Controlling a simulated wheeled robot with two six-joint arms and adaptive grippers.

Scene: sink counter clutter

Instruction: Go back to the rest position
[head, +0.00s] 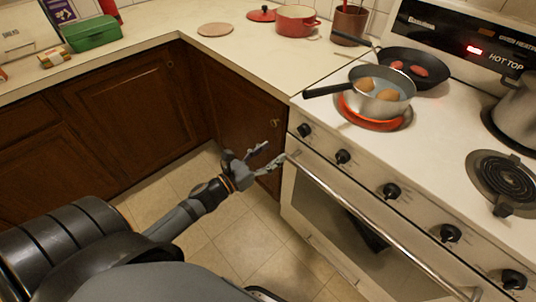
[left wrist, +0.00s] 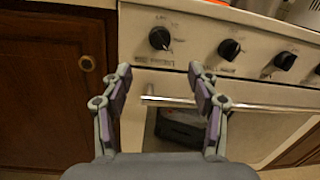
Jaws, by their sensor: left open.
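My left gripper (head: 268,157) is open and empty in the head view. It hangs over the floor in front of the corner cabinet, close to the left end of the oven door handle (head: 360,215). In the left wrist view, the two fingers of my left gripper (left wrist: 157,85) stand apart with nothing between them. The oven front and its handle (left wrist: 240,106) show behind them. I cannot tell whether a fingertip touches the handle. My right gripper is in neither view.
A saucepan (head: 381,106) with eggs stands on a glowing red burner (head: 372,124). A black frying pan (head: 432,65) with red food is behind it. A red pot (head: 295,22), a green box (head: 92,33) and a round board (head: 215,29) are on the counter (head: 150,36). The floor (head: 240,240) is clear.

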